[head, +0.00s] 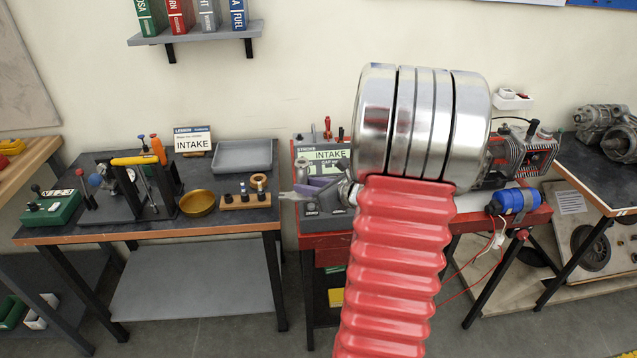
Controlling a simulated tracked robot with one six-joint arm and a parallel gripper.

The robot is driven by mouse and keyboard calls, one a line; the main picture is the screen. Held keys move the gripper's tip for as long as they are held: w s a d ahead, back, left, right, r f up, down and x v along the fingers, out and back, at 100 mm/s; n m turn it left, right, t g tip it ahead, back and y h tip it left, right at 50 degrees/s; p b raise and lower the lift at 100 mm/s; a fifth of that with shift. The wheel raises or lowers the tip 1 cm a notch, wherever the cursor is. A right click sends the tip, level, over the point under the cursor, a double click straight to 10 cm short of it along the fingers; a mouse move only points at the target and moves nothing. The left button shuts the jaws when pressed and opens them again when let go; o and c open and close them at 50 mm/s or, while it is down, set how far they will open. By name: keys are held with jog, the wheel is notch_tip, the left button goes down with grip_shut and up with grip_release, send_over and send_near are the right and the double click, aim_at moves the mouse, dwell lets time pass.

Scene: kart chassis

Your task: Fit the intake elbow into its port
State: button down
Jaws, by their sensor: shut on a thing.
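My gripper (322,189) shows only in part, low and left of my arm's large silver rings, with purplish grey fingers pointing left. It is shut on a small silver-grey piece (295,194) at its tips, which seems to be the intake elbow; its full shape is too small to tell. The finned engine (522,156) stands on the right part of this bench, partly behind my arm. I cannot make out the intake port; my arm hides the bench's middle.
The left bench (140,233) carries a green box (53,207), a tool stand, a brass bowl (197,203), a grey tray (243,155) and a wooden peg block (244,200). Metal parts (607,128) stand far right.

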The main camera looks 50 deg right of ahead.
jog(key=w+a+f+n+g+y, duration=0.2)
jog(key=a+f, duration=0.4)
jog(key=a, duration=0.6)
jog(key=w+a+f+n+g+y, duration=0.2)
jog(key=a+f+n+y, duration=0.3)
jog(key=a, duration=0.7)
jog(key=w+a+f+n+g+y, duration=0.1)
jog(key=a+f+n+y, duration=0.3)
jog(key=a+f, duration=0.4)
jog(key=a, duration=0.4)
jog(key=shift+w+a+f+g, duration=0.25)
jog(key=shift+w+a+g, duration=0.15)
